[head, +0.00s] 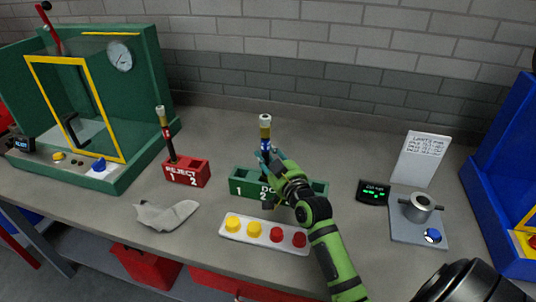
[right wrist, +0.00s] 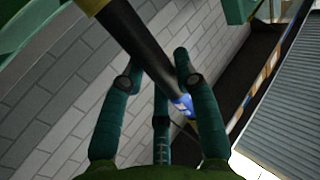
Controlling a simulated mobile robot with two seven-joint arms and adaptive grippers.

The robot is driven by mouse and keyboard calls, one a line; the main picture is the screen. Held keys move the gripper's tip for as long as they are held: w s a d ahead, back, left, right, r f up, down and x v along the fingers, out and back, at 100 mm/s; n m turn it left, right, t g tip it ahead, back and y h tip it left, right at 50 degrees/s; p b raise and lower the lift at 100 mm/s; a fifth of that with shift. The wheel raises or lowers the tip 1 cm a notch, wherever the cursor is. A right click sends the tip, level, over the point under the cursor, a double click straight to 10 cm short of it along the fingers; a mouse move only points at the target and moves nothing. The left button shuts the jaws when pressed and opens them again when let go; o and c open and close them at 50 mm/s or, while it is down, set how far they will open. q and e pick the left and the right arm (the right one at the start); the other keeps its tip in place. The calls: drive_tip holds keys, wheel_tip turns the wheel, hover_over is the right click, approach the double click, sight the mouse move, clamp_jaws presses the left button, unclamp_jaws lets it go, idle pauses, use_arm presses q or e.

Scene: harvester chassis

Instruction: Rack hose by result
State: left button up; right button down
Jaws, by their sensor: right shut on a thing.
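A hose (head: 265,122) with a brass top fitting stands about upright in my right gripper (head: 268,156). The right wrist view shows the gripper's fingers (right wrist: 160,88) closed around the black hose (right wrist: 148,50), which carries a blue-and-white label. The gripper is over the green rack (head: 239,188), marked "1 2" and "DO"; the arm covers the rest. The hose's lower end is hidden, so I cannot tell whether it touches the rack. Another hose (head: 167,137) with a red band stands slightly tilted in slot 1 of the red REJECT rack (head: 187,179). My left gripper is out of view.
A white tray (head: 229,230) with yellow and red caps lies before the green rack. A grey cloth (head: 165,214) lies left. A green test cabinet (head: 135,103) with gauge stands far left. A display (head: 373,192), metal fixture (head: 405,229) and blue cabinet (head: 505,165) are right.

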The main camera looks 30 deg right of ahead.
drive_tip(key=shift+f+b, duration=0.5)
drive_tip(key=shift+f, duration=0.25)
drive_tip(key=c, duration=0.9)
unclamp_jaws()
drive_tip(key=shift+o, duration=0.2)
drive_tip(key=shift+s+f, duration=0.1)
drive_tip(key=shift+f, duration=0.05)
drive_tip(key=s+a, duration=0.1)
drive_tip(key=s, duration=1.1)
drive_tip(key=shift+a, duration=0.3)
drive_tip(key=shift+w, duration=0.1)
